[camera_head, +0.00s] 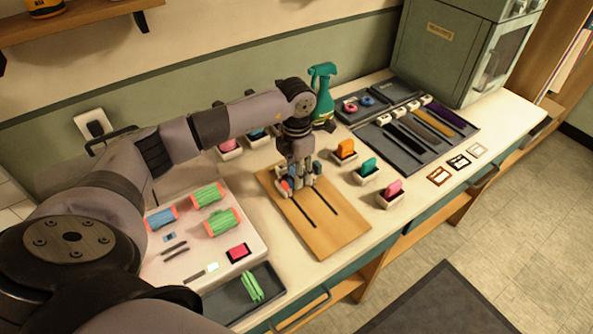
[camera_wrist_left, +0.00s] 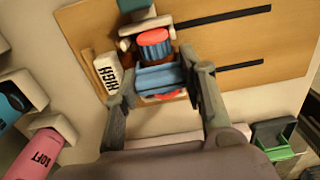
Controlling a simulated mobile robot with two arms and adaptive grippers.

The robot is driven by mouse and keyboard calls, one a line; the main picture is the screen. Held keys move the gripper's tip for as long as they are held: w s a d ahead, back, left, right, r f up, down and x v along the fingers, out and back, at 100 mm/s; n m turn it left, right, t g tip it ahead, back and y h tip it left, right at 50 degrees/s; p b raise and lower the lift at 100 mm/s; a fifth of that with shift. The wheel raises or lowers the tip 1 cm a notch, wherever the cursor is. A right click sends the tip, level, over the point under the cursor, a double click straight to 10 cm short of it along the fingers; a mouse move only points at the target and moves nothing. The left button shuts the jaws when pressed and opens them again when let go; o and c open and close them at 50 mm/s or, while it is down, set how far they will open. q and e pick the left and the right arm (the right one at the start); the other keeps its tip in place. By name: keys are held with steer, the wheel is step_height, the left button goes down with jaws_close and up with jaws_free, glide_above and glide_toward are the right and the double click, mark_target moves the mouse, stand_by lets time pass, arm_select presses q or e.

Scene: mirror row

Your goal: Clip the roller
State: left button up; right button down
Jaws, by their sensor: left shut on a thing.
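My left gripper (camera_head: 298,184) is low over the far end of the wooden board (camera_head: 343,228). In the left wrist view its fingers (camera_wrist_left: 162,98) are closed around a blue ribbed roller (camera_wrist_left: 160,77) with red showing at its edge. Another red-ended blue ribbed piece (camera_wrist_left: 154,45) sits just beyond it at a white holder; I cannot tell if they touch. Loose rollers lie on the white box: a blue one with pink ends (camera_head: 161,219) and green ones with orange ends (camera_head: 207,195), (camera_head: 222,222). Green clips (camera_head: 252,287) lie in a dark tray. My right gripper is not in view.
Orange (camera_head: 346,148), green (camera_head: 368,165) and pink (camera_head: 393,188) items stand in holders right of the board. A green spray bottle (camera_head: 322,95) stands behind. A dark tool tray (camera_head: 415,130) and grey cabinet (camera_head: 455,50) are at the right. The board's near end is clear.

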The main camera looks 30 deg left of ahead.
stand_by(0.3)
arm_select(q)
steer(key=shift+f, duration=0.15)
stand_by(0.5)
steer(key=o, duration=1)
steer(key=shift+c, duration=0.2)
steer(key=shift+o, duration=0.4)
steer(key=shift+o, duration=1.2)
